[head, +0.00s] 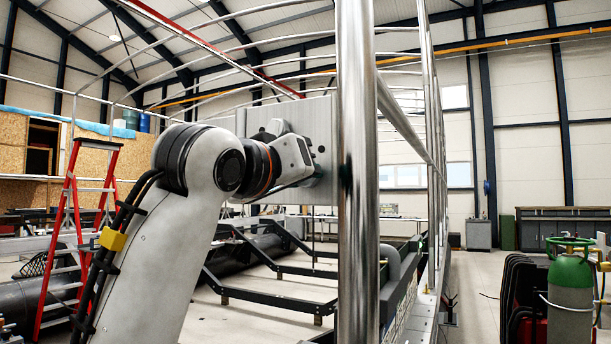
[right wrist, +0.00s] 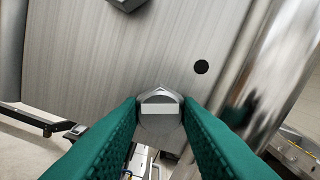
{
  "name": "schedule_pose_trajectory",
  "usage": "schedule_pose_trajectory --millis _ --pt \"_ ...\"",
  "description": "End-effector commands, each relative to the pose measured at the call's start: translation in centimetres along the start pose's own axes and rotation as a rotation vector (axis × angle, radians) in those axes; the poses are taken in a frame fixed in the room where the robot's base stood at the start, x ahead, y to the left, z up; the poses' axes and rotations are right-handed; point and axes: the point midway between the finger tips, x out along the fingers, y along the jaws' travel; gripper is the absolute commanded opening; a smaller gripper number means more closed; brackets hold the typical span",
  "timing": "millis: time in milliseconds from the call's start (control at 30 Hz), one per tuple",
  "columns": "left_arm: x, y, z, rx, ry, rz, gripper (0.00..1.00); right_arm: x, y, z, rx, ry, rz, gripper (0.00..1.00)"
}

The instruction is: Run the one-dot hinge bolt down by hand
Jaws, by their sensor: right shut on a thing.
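My right gripper (right wrist: 160,108) has its two green fingers shut on the sides of a grey hex-headed hinge bolt (right wrist: 158,97) in the right wrist view. The bolt head is in front of a brushed metal plate (right wrist: 95,65). A single round black dot (right wrist: 201,67) is on the plate, up and right of the bolt. In the head view a grey gripper body (head: 297,152) is against the upright plate (head: 322,118), left of a chrome post. Its fingers and the bolt cannot be made out there. How deep the bolt sits is hidden. A second gripper does not show.
The chrome post (head: 357,180) stands close to the right of the plate; it also shows in the right wrist view (right wrist: 270,70). Another dark block-like head (right wrist: 125,3) is at that view's top edge. A red stepladder (head: 65,225) stands left, a green gas cylinder (head: 570,290) right.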

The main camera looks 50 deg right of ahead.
Motion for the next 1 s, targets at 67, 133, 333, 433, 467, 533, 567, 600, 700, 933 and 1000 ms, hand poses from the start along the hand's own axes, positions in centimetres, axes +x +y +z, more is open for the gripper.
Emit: schedule_pose_trajectory --millis 67,133,333,433,467,533,567,600,700,933,1000 --pt "0.0 0.0 0.0 0.0 0.0 0.0 0.35 0.0 0.1 -0.1 -0.002 0.003 0.001 0.11" --pt "0.0 0.0 0.0 0.0 0.0 0.0 0.35 0.0 0.1 -0.1 -0.003 0.003 0.001 0.39" --pt "0.0 0.0 0.0 0.0 0.0 0.0 0.35 0.0 0.0 -0.1 -0.004 0.002 0.001 0.47" --pt "0.0 0.0 0.0 -0.001 0.0 0.0 0.35 0.0 0.0 -0.1 -0.006 0.001 0.0 0.47" --pt "0.0 0.0 0.0 -0.001 0.0 0.0 0.35 0.0 0.0 -0.1 -0.012 0.001 0.001 0.47" --pt "0.2 0.0 0.0 -0.001 0.0 0.0 0.35 0.0 0.0 -0.1 -0.059 0.001 0.0 0.47" --pt "0.2 0.0 0.0 -0.001 0.0 0.0 0.35 0.0 0.0 -0.1 -0.094 0.001 0.0 0.47" --pt "0.4 0.0 0.0 -0.001 0.0 0.0 0.35 0.0 0.1 -0.1 -0.152 0.001 0.0 0.47" --pt "0.6 0.0 -0.1 -0.001 0.0 0.0 0.35 0.0 0.0 -0.1 -0.321 0.0 0.0 0.47" --pt "1.2 0.0 -0.1 -0.001 0.0 0.0 0.35 0.0 0.1 -0.1 -0.707 0.0 0.0 0.47" --pt "1.4 0.0 -0.1 -0.001 0.0 0.0 0.35 0.0 0.0 -0.1 -0.821 0.0 0.0 0.47"
